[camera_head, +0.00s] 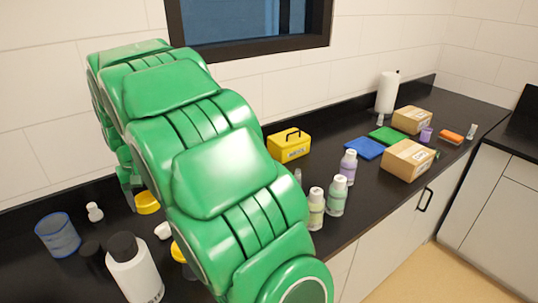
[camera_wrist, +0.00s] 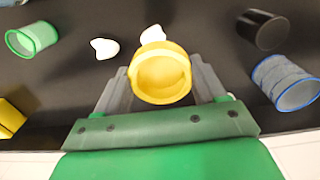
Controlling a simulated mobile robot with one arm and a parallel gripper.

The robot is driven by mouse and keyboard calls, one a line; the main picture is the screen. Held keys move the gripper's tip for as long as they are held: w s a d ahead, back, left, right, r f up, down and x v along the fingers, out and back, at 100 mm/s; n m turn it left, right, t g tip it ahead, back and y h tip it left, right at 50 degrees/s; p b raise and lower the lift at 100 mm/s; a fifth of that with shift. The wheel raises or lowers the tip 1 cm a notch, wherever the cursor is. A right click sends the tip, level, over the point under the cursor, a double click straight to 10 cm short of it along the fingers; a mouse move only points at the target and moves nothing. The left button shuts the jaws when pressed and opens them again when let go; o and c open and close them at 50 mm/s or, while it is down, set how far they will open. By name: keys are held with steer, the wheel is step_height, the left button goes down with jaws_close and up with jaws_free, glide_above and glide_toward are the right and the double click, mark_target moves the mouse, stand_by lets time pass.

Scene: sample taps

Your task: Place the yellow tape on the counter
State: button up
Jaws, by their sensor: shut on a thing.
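The yellow tape (camera_wrist: 161,97), a round hollow ring, sits between the two grey fingers of my gripper (camera_wrist: 162,82) in the wrist view. The fingers are shut on it from both sides. In the head view the yellow tape (camera_head: 147,203) shows at the left, beside my gripper (camera_head: 129,190), which my green arm partly hides. The black counter (camera_head: 370,195) runs along the tiled wall; it lies behind the tape in the wrist view (camera_wrist: 70,80). I cannot tell whether the tape touches the counter.
A blue mesh cup (camera_head: 57,236), a white bottle (camera_head: 133,270) and small white items (camera_head: 94,211) stand near the tape. A yellow toolbox (camera_head: 289,146) and several bottles (camera_head: 337,195) stand right of my arm. Another yellow item (camera_head: 178,252) is partly hidden by it.

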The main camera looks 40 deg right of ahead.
steer(key=s+d+m, duration=0.2)
steer(key=d, duration=1)
steer(key=s+d+m, duration=0.2)
steer(key=s+d, duration=0.1)
steer(key=d, duration=0.9)
steer(key=shift+s+d+m, duration=0.15)
steer(key=shift+m, duration=0.25)
steer(key=w+d+f, duration=0.1)
steer(key=w+f, duration=0.2)
steer(key=w, duration=0.1)
steer(key=w+d+f, duration=0.1)
steer(key=w+f, duration=0.2)
steer(key=w, duration=0.1)
steer(key=w+d+f, duration=0.2)
steer(key=w+f, duration=0.1)
steer(key=w, duration=0.2)
steer(key=shift+f, duration=0.2)
steer(key=shift+w+f, duration=0.2)
steer(key=shift+f, duration=1.6)
steer(key=shift+f, duration=0.1)
steer(key=o, duration=1)
